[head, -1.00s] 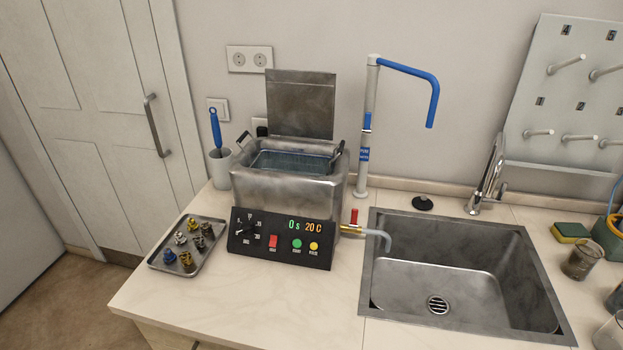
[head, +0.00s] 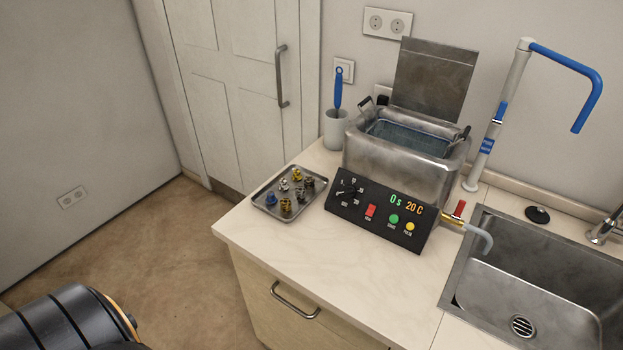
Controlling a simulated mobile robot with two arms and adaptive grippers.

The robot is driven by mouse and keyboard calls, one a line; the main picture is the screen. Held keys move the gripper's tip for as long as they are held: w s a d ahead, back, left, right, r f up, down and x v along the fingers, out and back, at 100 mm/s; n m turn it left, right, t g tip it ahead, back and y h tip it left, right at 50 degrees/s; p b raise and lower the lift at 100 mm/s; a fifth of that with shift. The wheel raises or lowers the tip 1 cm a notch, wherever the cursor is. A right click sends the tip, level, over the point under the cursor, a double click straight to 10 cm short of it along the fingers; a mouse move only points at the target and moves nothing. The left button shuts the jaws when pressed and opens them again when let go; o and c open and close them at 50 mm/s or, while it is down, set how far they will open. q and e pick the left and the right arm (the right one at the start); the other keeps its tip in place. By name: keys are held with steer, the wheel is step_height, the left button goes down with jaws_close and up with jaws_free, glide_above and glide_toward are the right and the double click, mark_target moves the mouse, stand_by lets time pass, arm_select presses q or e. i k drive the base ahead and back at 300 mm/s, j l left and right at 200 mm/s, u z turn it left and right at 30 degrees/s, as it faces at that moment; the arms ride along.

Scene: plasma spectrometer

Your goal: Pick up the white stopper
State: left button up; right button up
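A small metal tray (head: 258,206) lies on the counter left of the ultrasonic bath and holds several small stopper-like pieces. Neither of my grippers shows. A dark rounded part at the lower left, probably of my own arm, is far from the tray.
The bath (head: 402,160), its lid raised, stands right of the tray with its control panel (head: 376,215) in front. A cup with a blue-handled brush (head: 337,130) is behind the tray. The sink (head: 540,285) is at the right. The counter front (head: 310,250) is clear.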

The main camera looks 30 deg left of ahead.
mark_target(283, 186)
steer(key=j+z, duration=0.15)
steer(key=j, duration=1.45)
